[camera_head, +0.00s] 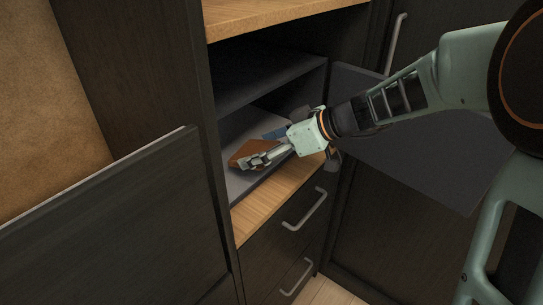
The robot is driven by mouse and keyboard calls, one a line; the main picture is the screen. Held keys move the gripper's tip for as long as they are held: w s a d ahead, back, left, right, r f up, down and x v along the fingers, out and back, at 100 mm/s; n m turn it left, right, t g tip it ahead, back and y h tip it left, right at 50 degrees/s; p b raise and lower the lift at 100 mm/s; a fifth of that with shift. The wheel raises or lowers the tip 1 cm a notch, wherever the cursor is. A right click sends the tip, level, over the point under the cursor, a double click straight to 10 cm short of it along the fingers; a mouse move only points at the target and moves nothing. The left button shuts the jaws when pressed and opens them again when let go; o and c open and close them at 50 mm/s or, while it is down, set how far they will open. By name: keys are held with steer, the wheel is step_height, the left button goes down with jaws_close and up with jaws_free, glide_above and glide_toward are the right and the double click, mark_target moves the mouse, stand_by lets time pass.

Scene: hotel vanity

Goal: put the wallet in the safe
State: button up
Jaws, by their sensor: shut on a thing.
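A brown wallet (246,153) is held by my gripper (252,162), whose fingers are shut on it. The wallet is at the mouth of a dark grey safe (225,182), low and close to its floor. I cannot tell if the wallet touches that floor. The safe door (415,150) stands open to the right, behind my arm. A small blue item (274,132) lies farther in, partly hidden by my gripper.
The safe sits in a dark cabinet below a wooden shelf (275,15). A wooden ledge (280,190) runs in front of it, above drawers with metal handles (305,209). A dark panel (110,225) stands at the left.

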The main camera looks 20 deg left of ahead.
steer(key=shift+w+a+b, duration=0.4)
steer(key=shift+w+a, duration=0.15)
steer(key=shift+a, duration=0.8)
steer(key=shift+w+a+b, duration=0.4)
steer(key=shift+w+a, duration=0.2)
steer(key=shift+a, duration=0.8)
steer(key=shift+w+a+b, duration=0.4)
steer(key=shift+w+a, duration=0.15)
steer(key=shift+a, duration=0.8)
steer(key=o, duration=1.2)
steer(key=shift+o, duration=0.2)
